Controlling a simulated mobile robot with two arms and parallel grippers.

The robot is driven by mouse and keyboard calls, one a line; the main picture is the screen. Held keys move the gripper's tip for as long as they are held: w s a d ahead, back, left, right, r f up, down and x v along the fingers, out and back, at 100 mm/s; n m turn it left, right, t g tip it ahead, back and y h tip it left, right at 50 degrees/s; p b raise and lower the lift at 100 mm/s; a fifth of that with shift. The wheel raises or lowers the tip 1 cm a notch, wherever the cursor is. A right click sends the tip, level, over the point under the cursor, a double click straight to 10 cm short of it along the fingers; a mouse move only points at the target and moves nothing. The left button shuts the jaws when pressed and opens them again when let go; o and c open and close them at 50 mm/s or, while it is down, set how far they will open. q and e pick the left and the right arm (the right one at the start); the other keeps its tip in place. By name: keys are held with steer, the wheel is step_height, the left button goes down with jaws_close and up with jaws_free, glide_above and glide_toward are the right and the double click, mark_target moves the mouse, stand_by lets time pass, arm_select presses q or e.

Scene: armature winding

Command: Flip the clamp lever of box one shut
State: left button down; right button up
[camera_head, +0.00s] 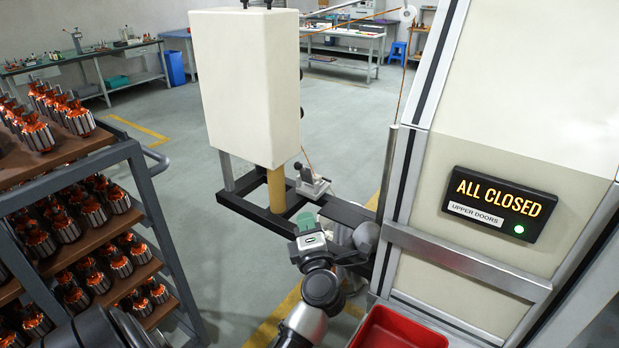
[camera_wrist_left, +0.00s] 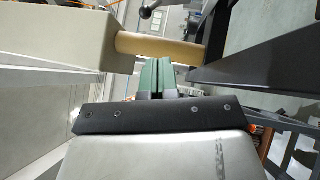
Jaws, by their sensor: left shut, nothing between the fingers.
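A cream box (camera_head: 245,85) stands on a tan post (camera_head: 276,190) above a black frame; I take it to be box one, though no label shows. A small grey clamp (camera_head: 312,184) with a dark-tipped lever sits on the frame beside the post. The lever seems raised, but it is too small to be sure. In the left wrist view, a dark ball knob on a metal stem (camera_wrist_left: 146,11) shows at the top, beyond the post (camera_wrist_left: 158,46). My left gripper (camera_head: 306,219) is shut and empty, its green fingers together, nearer than the clamp and apart from it. My right gripper is out of view.
A rack of copper-wound armatures (camera_head: 75,235) stands at left. A cabinet with an "ALL CLOSED" sign (camera_head: 500,204) stands at right. A red bin (camera_head: 400,328) lies at the bottom. An orange wire runs from a pulley (camera_head: 408,13). Floor behind is open.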

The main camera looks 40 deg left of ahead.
arm_select(q)
steer(key=p, duration=0.3)
glide_toward(306, 169)
steer(key=x, duration=0.3)
steer(key=s+x, duration=0.1)
steer(key=x, duration=0.1)
steer(key=shift+w+a, duration=0.3)
steer(key=shift+a, duration=0.35)
steer(key=shift+w+r, duration=0.1)
steer(key=shift+w, duration=0.55)
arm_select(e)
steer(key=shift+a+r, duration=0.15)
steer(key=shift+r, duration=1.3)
arm_select(q)
steer(key=shift+r, duration=0.1)
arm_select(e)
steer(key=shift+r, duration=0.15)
